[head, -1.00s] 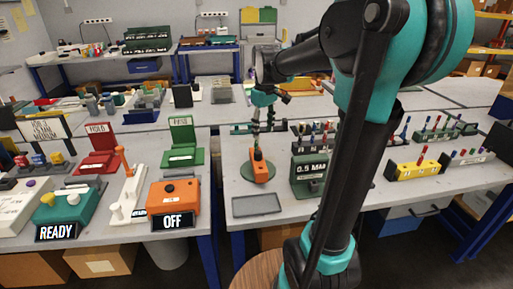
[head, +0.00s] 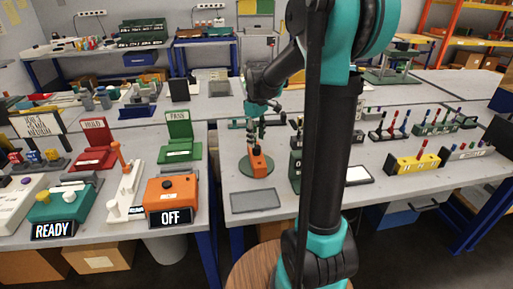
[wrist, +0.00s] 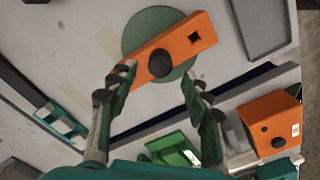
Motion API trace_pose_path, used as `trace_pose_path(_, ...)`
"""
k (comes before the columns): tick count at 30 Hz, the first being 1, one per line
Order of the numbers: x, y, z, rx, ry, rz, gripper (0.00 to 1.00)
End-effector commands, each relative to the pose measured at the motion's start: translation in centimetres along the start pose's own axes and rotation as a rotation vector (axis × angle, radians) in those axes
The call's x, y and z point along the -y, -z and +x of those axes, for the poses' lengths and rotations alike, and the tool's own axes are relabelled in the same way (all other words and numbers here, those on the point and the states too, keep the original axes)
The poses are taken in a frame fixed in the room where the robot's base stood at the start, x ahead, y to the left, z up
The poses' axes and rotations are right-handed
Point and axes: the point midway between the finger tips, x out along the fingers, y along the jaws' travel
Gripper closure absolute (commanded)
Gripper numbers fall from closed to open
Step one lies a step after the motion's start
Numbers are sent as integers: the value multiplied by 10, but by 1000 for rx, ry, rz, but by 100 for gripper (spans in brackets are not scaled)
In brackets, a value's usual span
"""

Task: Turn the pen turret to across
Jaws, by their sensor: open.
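The pen turret is an orange bar with a black round knob and a square hole. In the wrist view the orange bar (wrist: 178,45) lies across a round green disc (wrist: 150,22), slanting from lower left to upper right. My gripper (wrist: 158,75) is open, its fingers on either side of the knob's near side. The left fingertip overlaps the bar's lower-left end; I cannot tell whether it touches. The right fingertip is over the disc's edge. In the head view the orange bar (head: 257,162) shows small on the disc below my gripper (head: 255,140).
A grey tray (head: 254,201) lies in front of the disc. An orange box marked OFF (head: 171,192) stands on the left table across a gap. A dark green block (head: 295,170) stands right of the disc, partly behind my arm. A yellow pen holder (head: 418,163) is farther right.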

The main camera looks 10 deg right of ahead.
Motion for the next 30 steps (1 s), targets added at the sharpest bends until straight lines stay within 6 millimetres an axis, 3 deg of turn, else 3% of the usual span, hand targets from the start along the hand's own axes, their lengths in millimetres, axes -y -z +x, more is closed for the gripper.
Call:
trace_pose_path(3, 0, 0, 21, 0, 0, 0, 51)
trace_pose_path(9, 0, 0, 42, 0, 0, 0, 51)
trace_pose_path(21, 0, 0, 48, 0, 0, 0, 51)
trace_pose_path(30, 0, 0, 48, 0, 0, 0, 88)
